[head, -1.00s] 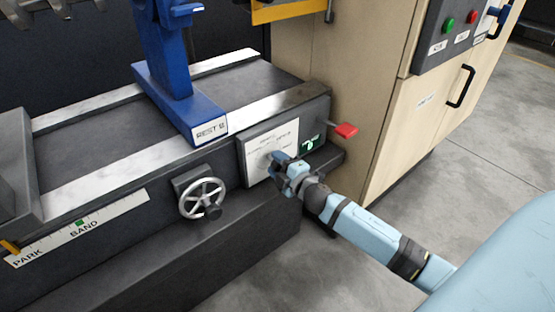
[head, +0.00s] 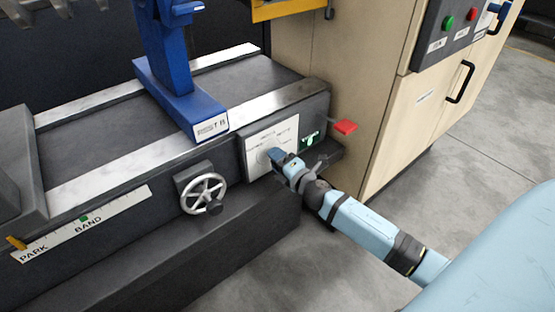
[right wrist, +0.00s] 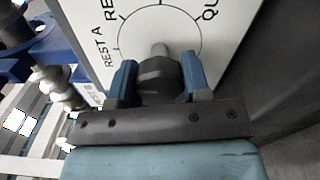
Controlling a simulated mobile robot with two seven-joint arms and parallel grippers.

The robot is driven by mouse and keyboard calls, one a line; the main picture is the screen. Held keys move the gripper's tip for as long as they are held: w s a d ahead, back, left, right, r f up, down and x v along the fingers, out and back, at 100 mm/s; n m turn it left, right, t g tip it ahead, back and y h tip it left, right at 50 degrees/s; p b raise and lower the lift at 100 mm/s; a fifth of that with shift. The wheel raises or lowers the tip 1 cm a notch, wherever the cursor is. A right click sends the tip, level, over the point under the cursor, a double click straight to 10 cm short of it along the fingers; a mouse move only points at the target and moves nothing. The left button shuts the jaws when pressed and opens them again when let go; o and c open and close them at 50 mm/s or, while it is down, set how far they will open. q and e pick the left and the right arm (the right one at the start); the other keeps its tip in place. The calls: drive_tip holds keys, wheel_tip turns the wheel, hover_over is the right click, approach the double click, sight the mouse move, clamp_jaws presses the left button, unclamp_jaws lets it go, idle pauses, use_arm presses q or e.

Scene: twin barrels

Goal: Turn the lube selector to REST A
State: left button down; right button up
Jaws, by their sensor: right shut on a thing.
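The lube selector is a dark knob (right wrist: 158,78) on a white dial plate, which shows in the head view (head: 262,150) on the front of the dark machine bed. My right gripper (right wrist: 160,85) is shut on the knob, with a blue finger on each side; in the head view it also shows (head: 272,154) against the plate. The right wrist view shows a printed arc with tick marks, REST A at the left, a cut-off label beside it and "QU" at the right. A light grey stub sticks up above the knob; I cannot tell which mark the selector points to.
A spoked handwheel (head: 204,193) stands left of the dial plate. A blue stand (head: 180,100) sits on the bed. A beige cabinet (head: 350,80) rises behind. The floor at right is clear.

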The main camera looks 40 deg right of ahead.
use_arm(q)
drive_tip(key=shift+s+f, duration=0.1)
use_arm(e)
drive_tip(key=o, duration=0.9)
use_arm(q)
drive_tip(key=shift+d, duration=0.1)
drive_tip(key=shift+w+r, duration=0.2)
use_arm(e)
drive_tip(key=shift+s, duration=0.3)
use_arm(q)
drive_tip(key=shift+s+a+f, duration=0.2)
drive_tip(key=shift+a+f, duration=0.05)
drive_tip(key=shift+f, duration=0.1)
use_arm(e)
drive_tip(key=s, duration=0.8)
drive_tip(key=s+d, duration=0.1)
drive_tip(key=s, duration=0.4)
drive_tip(key=shift+s, duration=0.1)
